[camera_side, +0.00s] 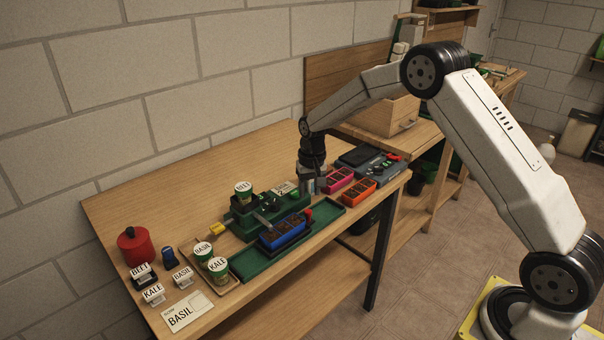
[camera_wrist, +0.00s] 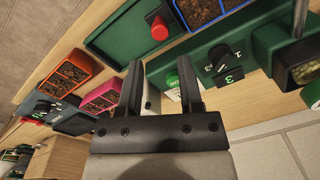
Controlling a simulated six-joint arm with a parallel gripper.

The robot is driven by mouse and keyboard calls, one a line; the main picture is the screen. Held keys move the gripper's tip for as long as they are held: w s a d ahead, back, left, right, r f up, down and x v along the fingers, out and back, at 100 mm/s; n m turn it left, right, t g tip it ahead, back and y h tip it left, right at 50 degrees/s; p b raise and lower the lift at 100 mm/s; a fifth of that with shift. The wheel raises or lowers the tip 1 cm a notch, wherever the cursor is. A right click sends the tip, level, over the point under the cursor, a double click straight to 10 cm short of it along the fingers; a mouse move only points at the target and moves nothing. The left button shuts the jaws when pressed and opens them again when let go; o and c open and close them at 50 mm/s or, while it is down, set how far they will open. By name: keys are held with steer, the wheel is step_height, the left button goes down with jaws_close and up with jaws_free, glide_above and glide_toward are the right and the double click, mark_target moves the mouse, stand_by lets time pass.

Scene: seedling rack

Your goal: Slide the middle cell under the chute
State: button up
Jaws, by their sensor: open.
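The blue tray (camera_side: 283,240) holds soil-filled cells and sits on the green track (camera_side: 250,268). It also shows at the top of the wrist view (camera_wrist: 179,14), partly cut off. The grey chute (camera_side: 263,221) slopes from the green dispenser, which carries a BEET can (camera_side: 243,190), toward the tray's left part. I cannot tell which cell lies under its mouth. A red knob (camera_side: 308,215) stands by the tray's right end, also in the wrist view (camera_wrist: 159,28). My gripper (camera_wrist: 164,75) is open behind the track, apart from tray and knob.
A pink tray (camera_side: 337,181) and an orange tray (camera_side: 358,191) stand to the right. BASIL and KALE cans (camera_side: 217,265) stand on a small wooden tray at the left. A BASIL card (camera_side: 187,312) lies in front. The track's right end is empty.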

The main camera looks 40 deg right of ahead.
mark_target(308, 211)
steer(key=shift+a+f, duration=0.15)
steer(key=shift+f, duration=3.1)
jaws_close()
steer(key=shift+w+r, duration=0.1)
